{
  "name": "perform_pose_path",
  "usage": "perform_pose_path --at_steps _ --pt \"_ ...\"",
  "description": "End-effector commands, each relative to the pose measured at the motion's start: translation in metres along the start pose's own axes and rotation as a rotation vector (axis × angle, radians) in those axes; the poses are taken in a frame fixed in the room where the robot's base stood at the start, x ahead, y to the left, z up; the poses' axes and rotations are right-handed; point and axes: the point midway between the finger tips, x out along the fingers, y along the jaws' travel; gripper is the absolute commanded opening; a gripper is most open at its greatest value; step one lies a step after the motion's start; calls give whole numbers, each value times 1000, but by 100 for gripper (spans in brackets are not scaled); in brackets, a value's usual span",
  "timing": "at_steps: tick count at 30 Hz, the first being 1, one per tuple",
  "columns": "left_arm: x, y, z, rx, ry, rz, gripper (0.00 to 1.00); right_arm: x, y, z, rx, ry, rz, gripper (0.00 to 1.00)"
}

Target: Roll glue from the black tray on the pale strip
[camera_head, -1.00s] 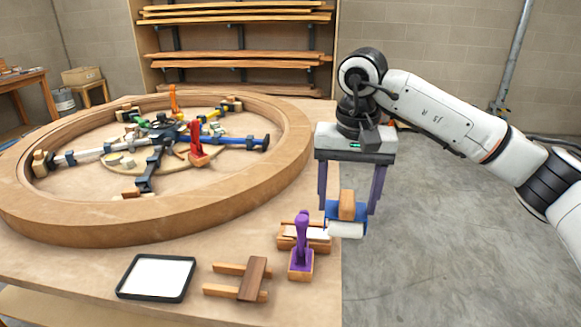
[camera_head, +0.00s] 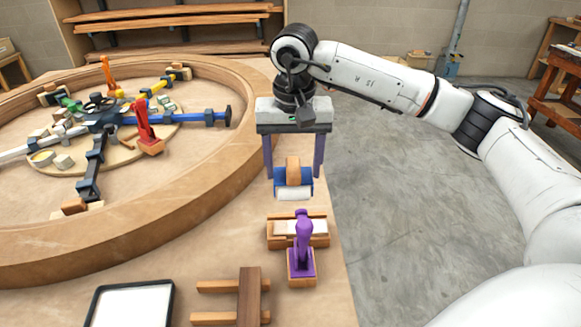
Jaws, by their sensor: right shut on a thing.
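The black tray (camera_head: 172,299) lies at the bottom left of the table, with a white sheet of glue in it; its lower part is cut off by the picture edge. The pale strip (camera_head: 315,228) lies in a wooden holder (camera_head: 271,241) near the table's right edge, partly hidden by a purple clamp (camera_head: 303,248). My right gripper (camera_head: 292,172) is shut on the glue roller (camera_head: 292,168), which has a wooden grip, a blue frame and a white roll. The roller hangs behind the strip; whether it touches anything is unclear. My left gripper is not in view.
A large wooden ring (camera_head: 225,170) with coloured clamps inside fills the table's left. A wooden stand (camera_head: 249,296) lies between the tray and the purple clamp. Planks rest on a rack (camera_head: 180,24) behind. Open floor lies to the right.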

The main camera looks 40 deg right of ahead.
Motion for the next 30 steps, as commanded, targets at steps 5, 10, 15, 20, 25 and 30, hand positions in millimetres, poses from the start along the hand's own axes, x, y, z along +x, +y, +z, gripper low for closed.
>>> perform_pose_path --at_steps 5,10,15,20,25,30 --pt "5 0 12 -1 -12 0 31 17 0 2 0 -1 -1 46" --pt "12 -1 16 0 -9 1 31 29 0 3 0 -1 0 46" --pt "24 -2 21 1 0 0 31 49 0 5 0 -1 -1 46" --pt "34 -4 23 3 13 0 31 67 0 7 1 -1 0 46" --pt "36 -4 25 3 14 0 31 73 0 8 1 0 0 46" --pt "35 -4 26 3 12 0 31 72 0 7 1 0 0 46"
